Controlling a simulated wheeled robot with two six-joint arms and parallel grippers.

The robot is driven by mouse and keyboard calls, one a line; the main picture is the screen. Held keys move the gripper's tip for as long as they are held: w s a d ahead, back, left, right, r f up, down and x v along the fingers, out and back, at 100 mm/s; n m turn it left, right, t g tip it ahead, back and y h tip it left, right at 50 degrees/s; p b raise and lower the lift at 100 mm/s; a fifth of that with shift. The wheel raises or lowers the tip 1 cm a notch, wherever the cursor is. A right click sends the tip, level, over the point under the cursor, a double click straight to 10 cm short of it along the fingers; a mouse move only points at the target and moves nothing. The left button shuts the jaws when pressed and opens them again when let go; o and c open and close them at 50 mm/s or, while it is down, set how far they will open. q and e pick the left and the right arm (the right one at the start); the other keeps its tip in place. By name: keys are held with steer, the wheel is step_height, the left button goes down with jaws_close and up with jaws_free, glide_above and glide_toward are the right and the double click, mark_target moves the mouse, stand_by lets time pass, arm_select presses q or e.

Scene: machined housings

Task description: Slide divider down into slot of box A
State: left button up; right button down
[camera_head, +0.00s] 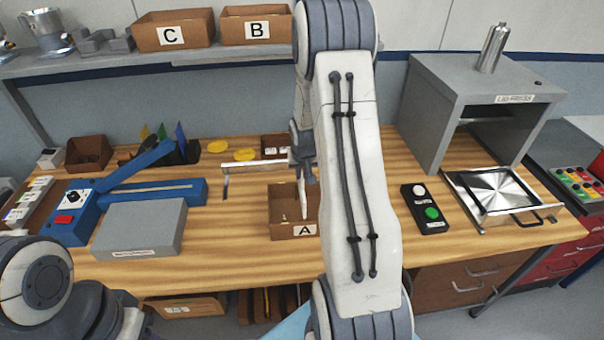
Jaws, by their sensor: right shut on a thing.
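Box A (281,229) is a small open brown box with a white "A" label on its front, standing on the wooden bench near the middle. My right gripper (305,178) is above box A, partly hidden by my own right arm. It is shut on a thin, pale upright piece, the divider (304,203), which appears edge-on with its lower part within the box outline. I cannot tell whether the divider is in the slot; the slot is not discernible. My right arm covers the area just right of box A. My left arm shows at the lower left, but its gripper is not in view.
A grey block (140,228) and a blue lever device (80,215) are at the left. A button box (425,210) and a grey press housing (432,115) are at the right. Boxes C (172,42) and B (256,38) are on the shelf.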

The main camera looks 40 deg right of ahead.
mark_target(302, 192)
steer(key=shift+f+b, duration=4.1)
steer(key=shift+f, duration=0.05)
steer(key=c, duration=0.9)
jaws_free()
steer(key=shift+r, duration=0.1)
steer(key=shift+o, duration=0.2)
steer(key=b+v, duration=0.1)
steer(key=v, duration=0.9)
steer(key=shift+s+a+r, duration=0.1)
steer(key=shift+r, duration=0.1)
